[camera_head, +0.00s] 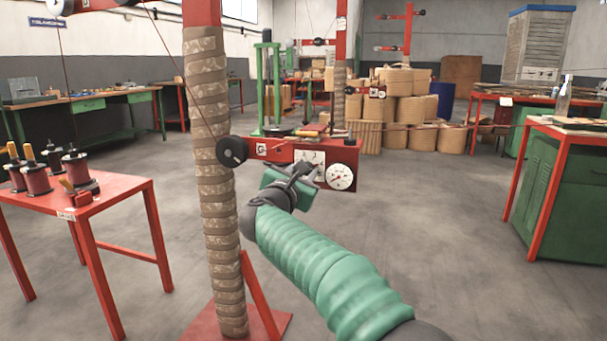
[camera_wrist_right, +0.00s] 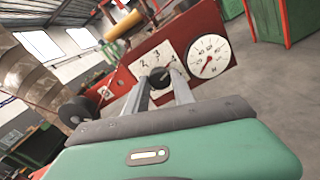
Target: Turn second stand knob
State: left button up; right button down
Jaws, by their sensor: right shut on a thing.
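The stand is a red post wrapped in brown patterned tape (camera_head: 212,190), with a red arm box (camera_head: 270,150) reaching right from it. The box carries a white numbered dial plate (camera_wrist_right: 152,62) and a round white gauge (camera_wrist_right: 209,57), which also shows in the head view (camera_head: 341,177). A small black knob (camera_wrist_right: 159,77) sits on the numbered plate. My right gripper (camera_wrist_right: 161,84) has its two fingers on either side of this knob and is shut on it. In the head view my right gripper (camera_head: 300,170) covers the knob. My left gripper is in neither view.
A black round wheel (camera_head: 232,151) sticks out at the left end of the arm box. A red table (camera_head: 120,190) with wire spools stands at the left. A green cabinet (camera_head: 570,190) stands at the right. Large wound spools (camera_head: 395,110) stand behind. The floor between is clear.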

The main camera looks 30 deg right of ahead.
jog(key=c, duration=1.1)
grip_release()
jog(key=shift+w+f, duration=0.2)
jog(key=shift+f, duration=0.1)
jog(key=shift+o, duration=0.2)
jog(key=shift+r, duration=0.1)
jog(key=shift+s, duration=0.1)
jog(key=p+v, duration=0.4)
jog(key=v, duration=1.2)
jog(key=shift+s+a+p, duration=0.2)
jog(key=shift+a+p, duration=0.1)
jog(key=shift+p, duration=0.1)
